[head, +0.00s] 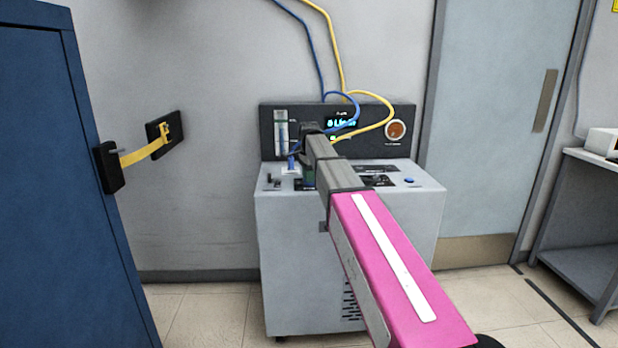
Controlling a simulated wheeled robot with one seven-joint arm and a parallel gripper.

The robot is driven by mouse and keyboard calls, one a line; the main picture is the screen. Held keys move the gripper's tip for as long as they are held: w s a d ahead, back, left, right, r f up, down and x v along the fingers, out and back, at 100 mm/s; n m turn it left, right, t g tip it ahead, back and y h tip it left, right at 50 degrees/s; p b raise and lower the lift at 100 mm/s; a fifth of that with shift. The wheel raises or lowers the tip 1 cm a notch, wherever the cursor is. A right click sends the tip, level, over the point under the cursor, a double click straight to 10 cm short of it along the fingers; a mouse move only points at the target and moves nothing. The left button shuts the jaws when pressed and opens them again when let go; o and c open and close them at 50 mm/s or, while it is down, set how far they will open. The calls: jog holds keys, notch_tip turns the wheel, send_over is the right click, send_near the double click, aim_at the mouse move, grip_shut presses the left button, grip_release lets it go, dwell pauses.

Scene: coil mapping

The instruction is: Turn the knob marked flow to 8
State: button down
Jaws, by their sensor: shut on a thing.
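The grey machine (348,235) stands against the wall, with a dark upright panel (375,117) along its back. A small lit display (341,123) on this panel shows a flow reading in L/min, with a digit too small to read surely. My gripper (308,160) is at the machine's top, left of its middle, under the dark end of my arm. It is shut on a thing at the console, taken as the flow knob. My arm hides the knob, its pointer and its marks, and most of the fingers.
A blue and a yellow hose (378,96) loop down in front of the panel. A blue fitting (292,164) stands left of my gripper. A round amber gauge (396,130) sits right. A blue cabinet (50,190) with a yellow strap (140,154) is at left, a door (490,120) at right.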

jog(key=c, duration=1.1)
grip_release()
jog(key=shift+c, duration=0.2)
notch_tip(320, 180, up, 11)
jog(key=shift+s+f, duration=0.1)
